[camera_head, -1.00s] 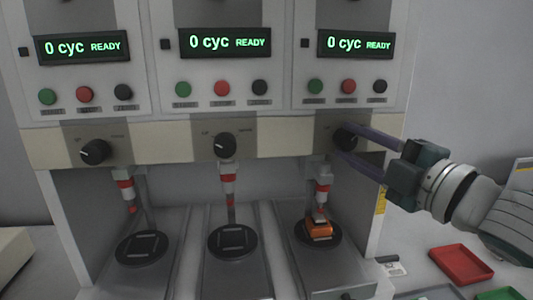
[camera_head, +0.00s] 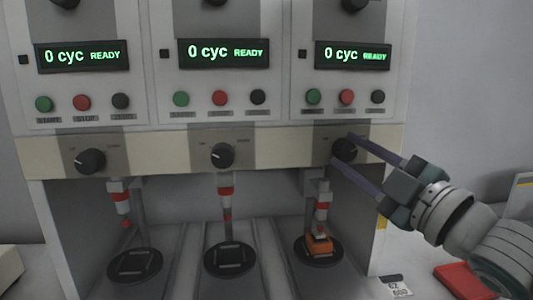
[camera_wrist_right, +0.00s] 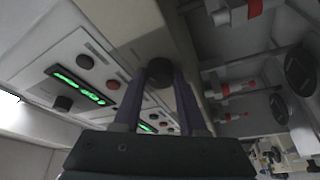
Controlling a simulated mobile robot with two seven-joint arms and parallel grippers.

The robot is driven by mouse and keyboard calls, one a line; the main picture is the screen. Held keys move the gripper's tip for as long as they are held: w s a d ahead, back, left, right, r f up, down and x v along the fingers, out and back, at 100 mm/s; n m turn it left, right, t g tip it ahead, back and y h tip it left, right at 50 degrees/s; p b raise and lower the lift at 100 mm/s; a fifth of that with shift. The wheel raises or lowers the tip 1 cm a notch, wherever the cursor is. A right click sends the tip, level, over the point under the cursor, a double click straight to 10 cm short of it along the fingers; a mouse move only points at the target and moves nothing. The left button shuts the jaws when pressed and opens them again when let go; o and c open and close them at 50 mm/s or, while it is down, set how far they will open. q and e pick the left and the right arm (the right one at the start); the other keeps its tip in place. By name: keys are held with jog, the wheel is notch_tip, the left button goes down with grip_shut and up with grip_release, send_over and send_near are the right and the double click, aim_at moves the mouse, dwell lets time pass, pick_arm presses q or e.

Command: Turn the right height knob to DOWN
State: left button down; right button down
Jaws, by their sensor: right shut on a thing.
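The right height knob (camera_head: 344,150) is a round black knob on the grey plate at the right end of the cream strip. My right gripper (camera_head: 341,149) has its two purple fingers on either side of it and is shut on it. In the right wrist view the dark knob (camera_wrist_right: 159,73) sits between the fingertips (camera_wrist_right: 159,78). The knob's pointer and its small labels are too hidden or small to read. The middle knob (camera_head: 222,155) and left knob (camera_head: 90,161) are free. My left gripper is not in view.
Three displays read 0 cyc READY above coloured buttons. An orange block (camera_head: 319,245) sits on the right round plate below the red-and-white plunger (camera_head: 322,212). A red tray (camera_head: 464,281) lies at lower right. Space right of the machine is open around my arm.

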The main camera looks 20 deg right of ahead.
jog(key=shift+c, duration=2.3)
grip_release()
jog(key=b+v, duration=0.1)
jog(key=v, duration=0.9)
jog(key=shift+b, duration=0.4)
